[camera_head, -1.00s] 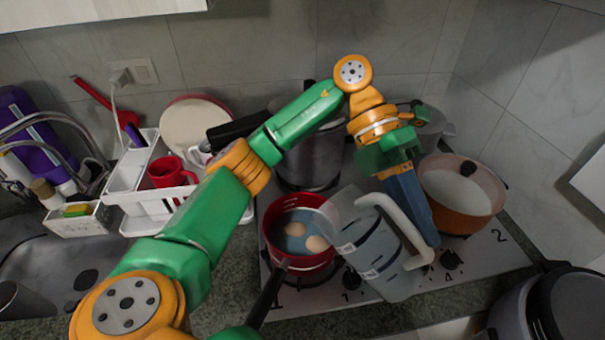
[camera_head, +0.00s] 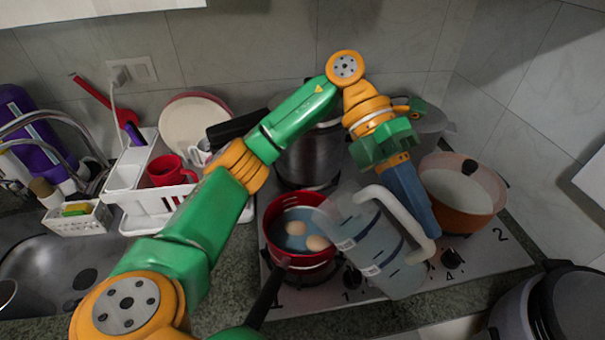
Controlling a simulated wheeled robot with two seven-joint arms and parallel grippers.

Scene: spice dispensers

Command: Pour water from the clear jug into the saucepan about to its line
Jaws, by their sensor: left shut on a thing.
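The clear jug (camera_head: 372,248) with a pale handle is held tilted to the left over the stove, its mouth at the right rim of the red saucepan (camera_head: 272,245). My left gripper (camera_head: 420,215) is shut on the jug's handle side; its fingertips are partly hidden by the handle. The saucepan sits on the front left burner with bluish water and two egg-like pale things in it. A stream of water cannot be made out. The saucepan's line cannot be made out. My right gripper is not in view.
An orange pot (camera_head: 462,205) stands right of the gripper, and a steel pot (camera_head: 308,155) stands behind the saucepan. A white dish rack (camera_head: 125,180) with a red mug (camera_head: 168,172) is at left. A dark cooker (camera_head: 560,305) fills the lower right corner.

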